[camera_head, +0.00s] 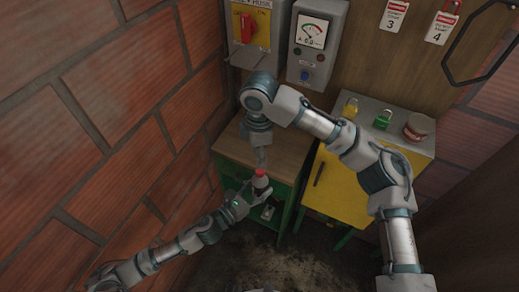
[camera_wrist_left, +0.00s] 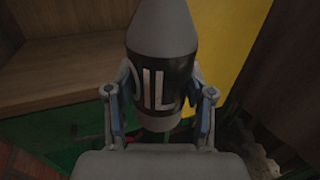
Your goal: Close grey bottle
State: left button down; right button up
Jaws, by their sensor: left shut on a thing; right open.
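The grey bottle (camera_wrist_left: 163,70) has a dark band with white letters ending in "IL" and a cone-shaped grey top. It stands roughly upright between the fingers of my left gripper (camera_wrist_left: 160,108), which is shut on it. In the head view the bottle (camera_head: 260,184) is small, with a red cap (camera_head: 260,173) at its top. My left gripper (camera_head: 250,190) holds it in front of the green-framed bench. My right gripper (camera_head: 261,158) is open and points down just above the red cap. I cannot tell whether it touches the cap.
The wooden bench top (camera_head: 283,152) lies behind the bottle. A yellow cabinet (camera_head: 345,190) stands to the right, with a yellow padlock (camera_head: 350,108), a green padlock (camera_head: 382,120) and a red-and-white round object (camera_head: 418,127) on top. Control boxes hang above; a brick wall (camera_head: 110,120) closes the left.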

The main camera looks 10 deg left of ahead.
aim_at(260, 170)
jog(key=n, duration=0.5)
jog(key=shift+r, duration=0.2)
jog(key=n, duration=0.5)
jog(key=shift+r+n, duration=0.15)
jog(key=shift+n, duration=0.25)
jog(key=shift+f, duration=4)
